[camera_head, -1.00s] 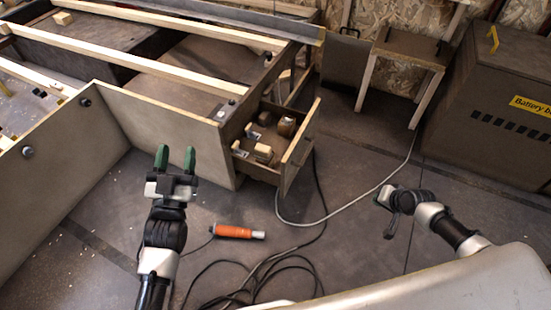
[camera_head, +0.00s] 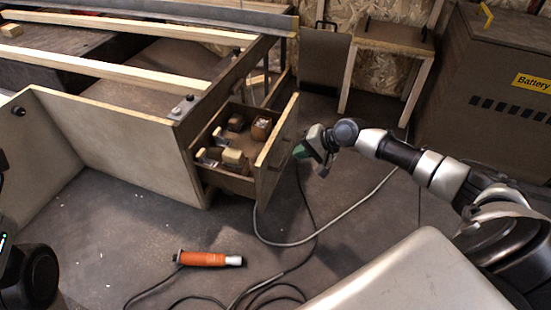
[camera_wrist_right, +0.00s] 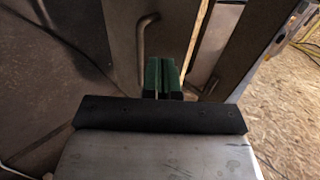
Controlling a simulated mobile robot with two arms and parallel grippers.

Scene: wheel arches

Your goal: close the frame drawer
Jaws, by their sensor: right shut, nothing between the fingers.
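The frame drawer (camera_head: 268,150) stands pulled out from the corner of the wooden frame (camera_head: 185,108). Its front panel faces right, and several small wooden and metal pieces lie inside. My right gripper (camera_head: 301,152) is just right of the drawer front, on its outer side. Whether it touches the front cannot be told. In the right wrist view its green fingers (camera_wrist_right: 162,77) are together with nothing between them. They point at dark panels, one with a bent grey bar. My left gripper is out of view; only part of my left arm shows at the lower left.
An orange-handled tool (camera_head: 205,258) lies on the floor before the frame, with dark cables nearby. A grey cable (camera_head: 340,217) curves across the floor below my right arm.

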